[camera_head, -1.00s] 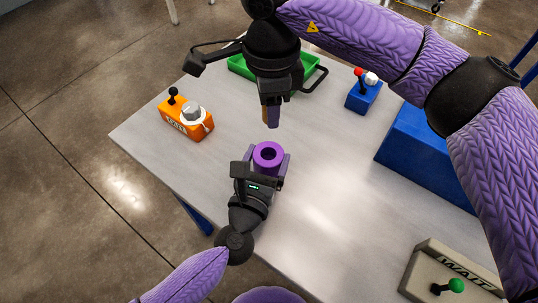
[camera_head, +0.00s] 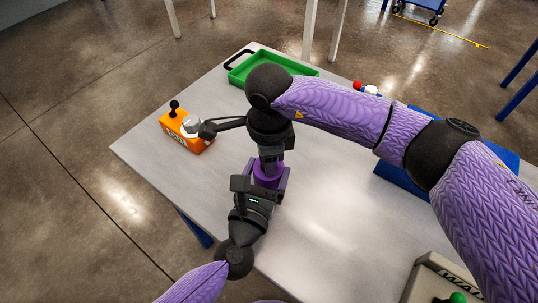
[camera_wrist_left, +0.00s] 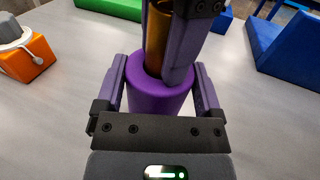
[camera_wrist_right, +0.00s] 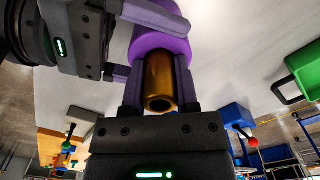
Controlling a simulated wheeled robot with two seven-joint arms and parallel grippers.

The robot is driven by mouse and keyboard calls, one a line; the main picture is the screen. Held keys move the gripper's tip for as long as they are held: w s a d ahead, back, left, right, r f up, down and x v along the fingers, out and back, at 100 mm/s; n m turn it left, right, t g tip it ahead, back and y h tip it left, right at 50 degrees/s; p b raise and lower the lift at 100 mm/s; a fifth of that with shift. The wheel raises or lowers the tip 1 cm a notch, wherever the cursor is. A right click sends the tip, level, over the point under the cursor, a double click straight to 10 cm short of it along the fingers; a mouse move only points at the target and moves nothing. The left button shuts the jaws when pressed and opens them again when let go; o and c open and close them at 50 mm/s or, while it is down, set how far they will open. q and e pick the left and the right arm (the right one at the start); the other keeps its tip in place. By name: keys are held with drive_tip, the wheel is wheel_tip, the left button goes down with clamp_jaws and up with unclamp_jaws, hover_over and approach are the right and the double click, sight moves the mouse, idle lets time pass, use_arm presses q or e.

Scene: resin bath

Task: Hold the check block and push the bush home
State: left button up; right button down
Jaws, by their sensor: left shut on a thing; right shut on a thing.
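The check block is a purple cylinder (camera_head: 268,178) with a round hole in its top, also in the left wrist view (camera_wrist_left: 160,100). My left gripper (camera_head: 266,180) is shut on it from the near side, at the table's left-middle. The bush is a brass-coloured tube (camera_wrist_left: 157,42), also in the right wrist view (camera_wrist_right: 160,82). My right gripper (camera_wrist_right: 160,85) is shut on the bush from above. The bush stands upright over the block's hole, with its lower end at or in the mouth. How deep it sits is hidden by the fingers.
A green tray (camera_head: 240,72) lies at the back. A blue block (camera_head: 395,172) is at right, partly behind my right arm. A beige box (camera_head: 425,280) stands front right.

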use_arm(q)
drive_tip(key=shift+s+d, duration=0.1)
use_arm(e)
drive_tip(key=shift+s+f, duration=0.2)
drive_tip(key=shift+f, duration=0.3)
drive_tip(key=shift+c, duration=1.8)
unclamp_jaws()
drive_tip(key=shift+f, duration=0.15)
use_arm(q)
drive_tip(key=shift+f, duration=0.1)
use_arm(e)
drive_tip(key=r, duration=1.3)
drive_tip(key=shift+w+r, duration=0.2)
drive_tip(key=shift+r, duration=0.15)
